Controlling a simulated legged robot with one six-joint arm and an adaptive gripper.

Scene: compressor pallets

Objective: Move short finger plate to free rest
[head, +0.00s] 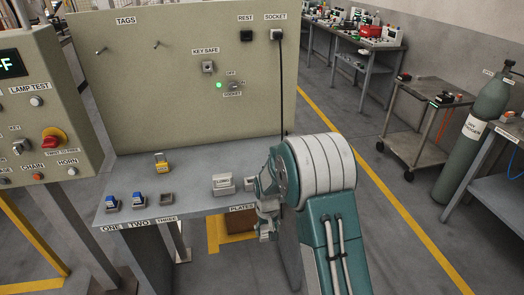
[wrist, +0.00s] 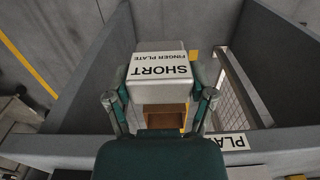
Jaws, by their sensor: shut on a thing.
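The short finger plate (wrist: 160,72) is a pale block marked "SHORT FINGER PLATE" in the wrist view. My gripper (wrist: 160,98) is shut on it, with one finger on each side. In the head view my gripper (head: 266,220) hangs at the front right of the grey shelf, near the "PLATES" label (head: 242,208); the held plate is not clear there. Another pale labelled block (head: 223,182) sits on the shelf to the left of my gripper. A small grey piece (head: 250,184) beside it is partly hidden by my arm; I cannot tell whether it is an empty rest.
The shelf (head: 190,166) also bears blue-topped items at ONE (head: 112,201) and TWO (head: 138,198), an empty-looking holder at THREE (head: 166,199) and a yellow padlock (head: 160,163). An upright panel (head: 185,75) rises behind. A trolley (head: 420,115) stands farther right.

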